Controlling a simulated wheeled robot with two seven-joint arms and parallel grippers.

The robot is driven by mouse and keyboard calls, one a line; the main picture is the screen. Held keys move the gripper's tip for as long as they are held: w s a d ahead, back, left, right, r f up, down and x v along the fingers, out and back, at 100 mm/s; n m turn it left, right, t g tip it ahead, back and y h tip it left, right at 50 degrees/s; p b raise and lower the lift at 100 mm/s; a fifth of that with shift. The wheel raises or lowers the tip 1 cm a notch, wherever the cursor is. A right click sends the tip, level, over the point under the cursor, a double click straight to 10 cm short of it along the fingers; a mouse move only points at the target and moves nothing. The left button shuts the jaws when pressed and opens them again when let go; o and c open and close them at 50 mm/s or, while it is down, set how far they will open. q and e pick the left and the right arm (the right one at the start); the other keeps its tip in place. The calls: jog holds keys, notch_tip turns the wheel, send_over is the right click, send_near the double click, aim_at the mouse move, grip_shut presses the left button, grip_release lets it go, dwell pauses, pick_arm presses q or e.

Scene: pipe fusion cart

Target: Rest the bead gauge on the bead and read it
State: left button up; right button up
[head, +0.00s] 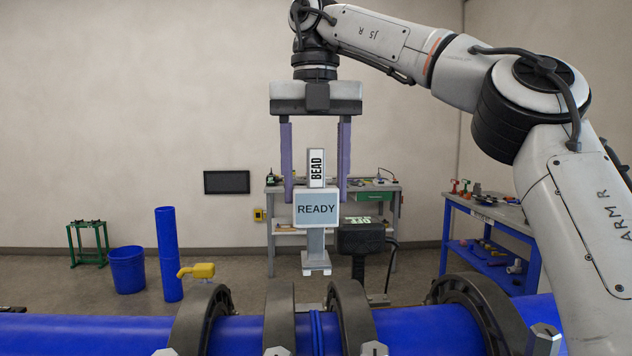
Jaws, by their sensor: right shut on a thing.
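My right gripper (315,196) hangs down at the centre with its two purple fingers pointing at the floor. It is shut on the bead gauge (315,240), which has a white block marked BEAD, a screen reading READY, and a grey stem with small white feet. The gauge is upright. Its feet appear above the bead (317,333) in the picture, with a visible gap between. The bead is a raised blue double ring around the blue pipe (250,334), between two dark clamp rings. My left gripper is out of view.
Dark clamp rings (352,318) surround the pipe on both sides of the bead. A dark box with a green display (361,236) stands just right of the gauge. Workbenches (489,211) stand at the back and right.

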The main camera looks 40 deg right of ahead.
aim_at(316, 245)
notch_tip(316, 245, down, 8)
jog(key=b, duration=0.6)
jog(key=shift+r, duration=0.1)
jog(key=shift+f+b, duration=0.3)
dwell(0.5)
jog(key=shift+f+b, duration=0.5)
jog(key=shift+f, duration=0.2)
dwell(0.4)
jog(key=shift+f, duration=0.15)
dwell(1.6)
dwell(1.4)
